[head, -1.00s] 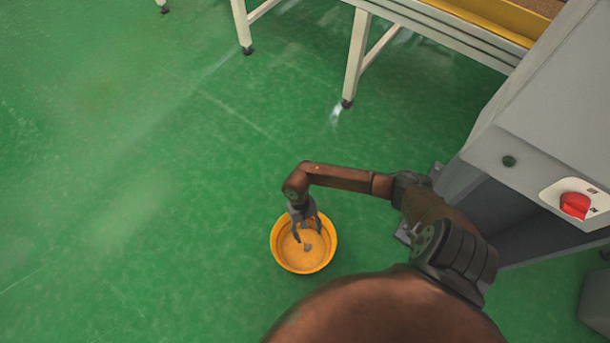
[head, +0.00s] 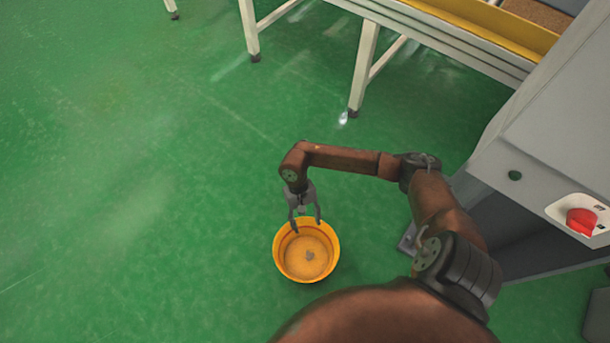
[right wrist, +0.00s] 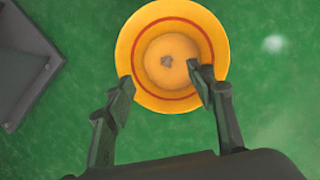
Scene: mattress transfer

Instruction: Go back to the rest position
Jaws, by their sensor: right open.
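My right gripper (head: 306,224) is open and empty, pointing down over the far rim of a yellow-orange bucket (head: 280,256) on the green floor. A small grey object (head: 310,256) lies on the bucket's bottom; it is too small to identify. In the right wrist view, the open fingers of the right gripper (right wrist: 160,95) overlap the near edge of the bucket (right wrist: 128,50), and the grey object (right wrist: 167,61) shows inside it. I cannot tell whether the fingers touch the rim. My left gripper is not in view.
A grey machine (head: 560,120) with a red knob (head: 581,221) stands at the right, close to my right arm. A white-legged table (head: 362,70) with a yellow-edged top is at the back. The green floor (head: 130,200) is clear on the left.

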